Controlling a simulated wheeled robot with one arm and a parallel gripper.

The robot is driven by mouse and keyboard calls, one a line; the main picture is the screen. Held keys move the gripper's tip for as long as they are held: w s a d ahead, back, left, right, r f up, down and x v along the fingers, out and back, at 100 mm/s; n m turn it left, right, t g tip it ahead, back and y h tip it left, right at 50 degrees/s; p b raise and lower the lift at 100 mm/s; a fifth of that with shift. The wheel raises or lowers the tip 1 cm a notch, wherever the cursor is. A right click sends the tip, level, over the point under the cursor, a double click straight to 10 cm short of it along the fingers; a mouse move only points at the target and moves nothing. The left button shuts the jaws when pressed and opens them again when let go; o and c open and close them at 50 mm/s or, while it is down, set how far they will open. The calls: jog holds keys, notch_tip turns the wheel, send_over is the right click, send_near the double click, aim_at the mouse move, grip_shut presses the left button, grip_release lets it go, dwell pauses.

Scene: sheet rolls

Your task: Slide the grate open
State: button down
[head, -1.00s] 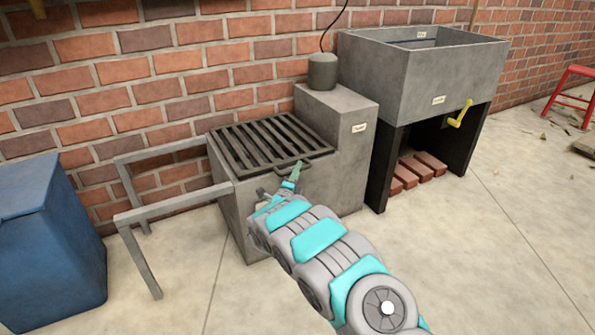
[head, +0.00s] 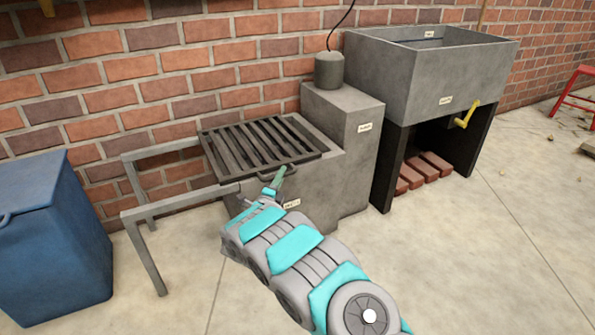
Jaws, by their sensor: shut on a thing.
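The grate (head: 258,143) is a dark barred rectangle on top of a grey concrete block (head: 335,190). It lies shifted slightly left, with a strip of the block's top bare along its right side. My gripper (head: 277,179) is at the grate's front edge, shut on its handle (head: 288,169). The handle is partly hidden by the gripper. Two grey rails (head: 175,199) on legs run out from the block's left side.
A blue bin (head: 50,240) stands at the left beyond the rails. A raised block with a dark cylinder (head: 329,70) adjoins the right side. A concrete basin (head: 440,75) with a yellow crank (head: 465,115) stands further right. The front floor is clear.

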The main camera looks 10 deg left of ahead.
jog(key=s+a, duration=0.7)
jog(key=a, duration=0.4)
jog(key=s+a+p, duration=0.1)
jog(key=s+a, duration=0.6)
jog(key=a, duration=0.3)
jog(key=shift+s+a, duration=0.35)
jog(key=c, duration=0.8)
grip_release()
jog(key=v, duration=0.7)
jog(key=shift+s, duration=0.35)
jog(key=shift+f, duration=0.1)
